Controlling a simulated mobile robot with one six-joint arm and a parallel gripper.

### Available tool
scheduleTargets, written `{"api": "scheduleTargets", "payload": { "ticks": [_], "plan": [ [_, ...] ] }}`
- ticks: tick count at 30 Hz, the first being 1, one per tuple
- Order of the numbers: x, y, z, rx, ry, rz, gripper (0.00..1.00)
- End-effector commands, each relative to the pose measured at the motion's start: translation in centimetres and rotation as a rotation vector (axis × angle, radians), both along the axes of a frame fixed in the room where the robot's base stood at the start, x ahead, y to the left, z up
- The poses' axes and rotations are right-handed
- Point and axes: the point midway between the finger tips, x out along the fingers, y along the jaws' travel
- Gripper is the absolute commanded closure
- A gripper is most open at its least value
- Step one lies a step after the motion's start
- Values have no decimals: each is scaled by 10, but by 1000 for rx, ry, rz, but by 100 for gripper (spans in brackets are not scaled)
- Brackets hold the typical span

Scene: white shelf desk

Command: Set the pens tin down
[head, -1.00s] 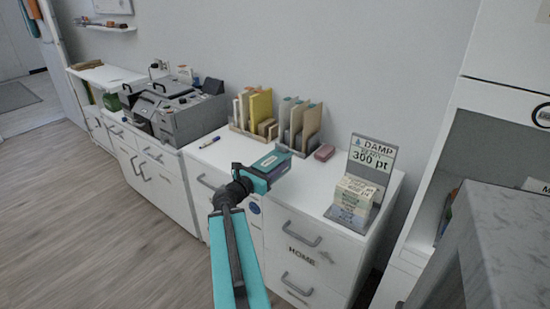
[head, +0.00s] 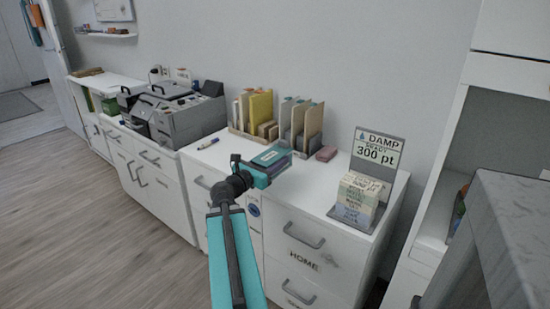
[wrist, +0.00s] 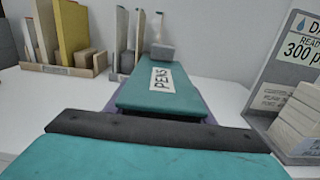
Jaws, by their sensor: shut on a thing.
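The pens tin (head: 271,157) is a flat box with a teal lid and purple sides. In the wrist view its lid (wrist: 157,92) carries a white label reading PENS. My gripper (head: 256,172) is shut on the near end of the tin. The tin is over the white desk top (head: 215,157), in front of the file holders. I cannot tell whether its underside touches the desk.
File holders with folders (head: 253,115) and (head: 300,122) stand behind the tin by the wall. A pink block (head: 326,153) lies to their right. A DAMP sign stand (head: 376,160) with stacked blocks is at the right. A pen (head: 209,143) lies left. Clear desk lies between.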

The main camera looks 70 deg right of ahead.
Motion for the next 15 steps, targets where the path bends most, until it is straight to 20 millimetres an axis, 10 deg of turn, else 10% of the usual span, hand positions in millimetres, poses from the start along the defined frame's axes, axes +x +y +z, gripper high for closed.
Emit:
{"api": "scheduleTargets", "payload": {
  "ticks": [15],
  "plan": [
    [23,-55,-4,-1,0,0,81]
  ]
}}
